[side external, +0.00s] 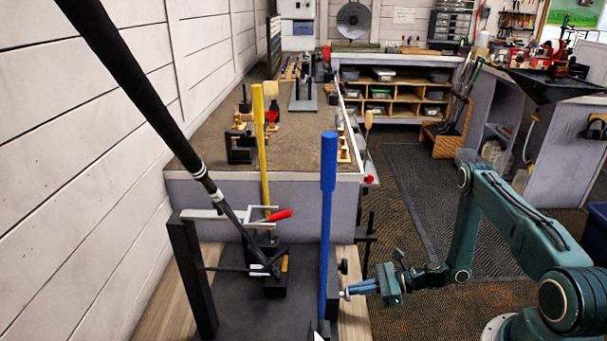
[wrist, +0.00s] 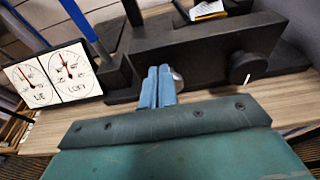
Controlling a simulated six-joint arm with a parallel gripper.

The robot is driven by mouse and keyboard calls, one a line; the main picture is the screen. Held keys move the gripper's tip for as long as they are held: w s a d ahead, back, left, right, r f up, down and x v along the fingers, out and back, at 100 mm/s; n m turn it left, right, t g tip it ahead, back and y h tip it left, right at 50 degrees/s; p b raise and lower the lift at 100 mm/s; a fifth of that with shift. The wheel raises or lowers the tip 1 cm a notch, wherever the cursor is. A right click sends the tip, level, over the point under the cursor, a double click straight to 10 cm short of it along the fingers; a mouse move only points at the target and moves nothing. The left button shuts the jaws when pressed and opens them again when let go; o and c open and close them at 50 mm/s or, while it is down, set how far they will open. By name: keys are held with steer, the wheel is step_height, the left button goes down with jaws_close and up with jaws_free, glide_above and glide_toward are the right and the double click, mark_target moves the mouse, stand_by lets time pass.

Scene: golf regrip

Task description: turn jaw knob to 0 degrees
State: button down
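My gripper (side external: 365,288) is in front of the right side of the black clamp machine in the side view. In the wrist view, my gripper's two blue fingers (wrist: 158,88) lie nearly together, with only a thin slit between them. A small silver knob (wrist: 177,79) shows partly behind the right finger; it also shows at the fingertips in the side view (side external: 345,294). Contact between them is unclear. A round black knob with a white mark (wrist: 241,66) stands apart to the right; it also shows in the side view (side external: 343,267). Which one is the jaw knob is not labelled.
Two white dials, LIE (wrist: 32,82) and LOFT (wrist: 68,70), stand left in the wrist view. A golf club (side external: 150,105) leans in the clamp. A tall blue post (side external: 328,220) and a yellow one (side external: 261,150) rise nearby. A wooden bench edge (side external: 354,320) lies below the fingers.

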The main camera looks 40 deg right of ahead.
steer(key=shift+r, duration=0.3)
steer(key=shift+s, duration=0.1)
steer(key=shift+f+v, duration=0.2)
steer(key=shift+v, duration=0.75)
steer(key=shift+f+v, duration=0.25)
steer(key=shift+v, duration=0.7)
steer(key=shift+f+v, duration=0.2)
steer(key=shift+v, duration=0.75)
steer(key=shift+d+r, duration=0.1)
steer(key=shift+d, duration=0.05)
steer(key=a+r+n+g+h, duration=0.35)
steer(key=r+n, duration=0.55)
steer(key=r, duration=0.4)
steer(key=a+r+n+g+h, duration=0.2)
steer(key=r+n+g, duration=0.3)
steer(key=r+n, duration=0.6)
steer(key=s+a+r+n+t+h, duration=0.1)
steer(key=s+a+r+n+h, duration=0.1)
steer(key=s+r, duration=0.6)
steer(key=s+a+r+n+t+h, duration=0.2)
steer(key=s+r+n, duration=0.3)
steer(key=s+r, duration=0.3)
steer(key=shift+s+r+h, duration=0.4)
steer(key=shift+r+h, duration=0.15)
steer(key=shift+h, duration=0.1)
